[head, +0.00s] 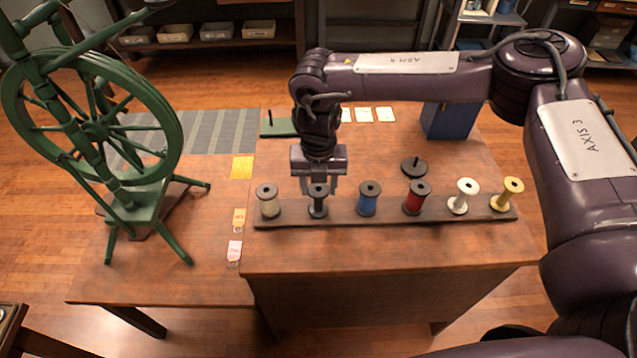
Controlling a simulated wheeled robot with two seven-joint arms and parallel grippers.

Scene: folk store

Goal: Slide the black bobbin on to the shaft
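The black bobbin (318,208) stands upright in the rack (342,215), second from the left. My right gripper (319,188) points down at it, with one finger on each side of its upper part. The fingers look open, with small gaps to the bobbin; the exact contact is hard to tell. Two upright pegs show: a dark one on a green base (280,128) behind my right gripper, and a short one on a round black disc (414,168) to the right. I cannot tell which is the shaft. My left gripper is not in view.
In the rack, a beige bobbin (269,206) stands left of the black one; blue (368,205), red (415,202), white (461,203) and yellow (508,198) bobbins stand right. A green spinning wheel (150,195) stands left. A blue box (452,122) is at the back right.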

